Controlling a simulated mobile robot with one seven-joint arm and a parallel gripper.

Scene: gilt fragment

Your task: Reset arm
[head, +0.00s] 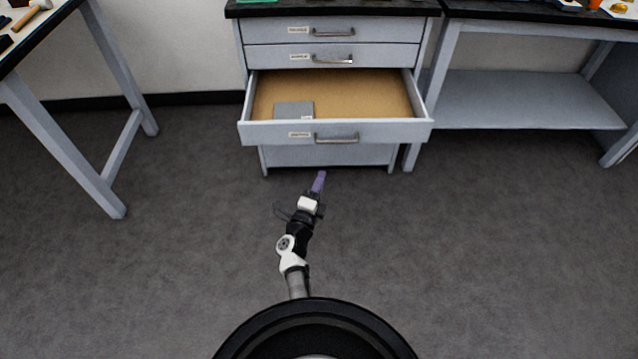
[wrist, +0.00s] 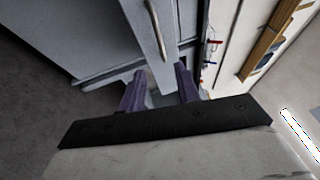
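My arm reaches forward over the floor in the head view. My gripper (head: 319,182) has purple fingers and is just in front of the drawer cabinet, below the open drawer's front in the picture. In the wrist view the two purple fingers of my gripper (wrist: 160,82) stand apart, with nothing seen held between them. The open drawer (head: 375,132) is pulled out and shows a tan bottom with a flat grey object (head: 293,110) lying at its left. The drawer's handle (wrist: 157,30) shows beyond the fingers in the wrist view, apart from them.
Two shut drawers (head: 385,54) are above the open one. A table (head: 62,140) stands at the left, with a mallet (head: 33,12) on top. A bench with a lower shelf (head: 520,100) stands at the right. The grey floor (head: 480,250) around my arm is clear.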

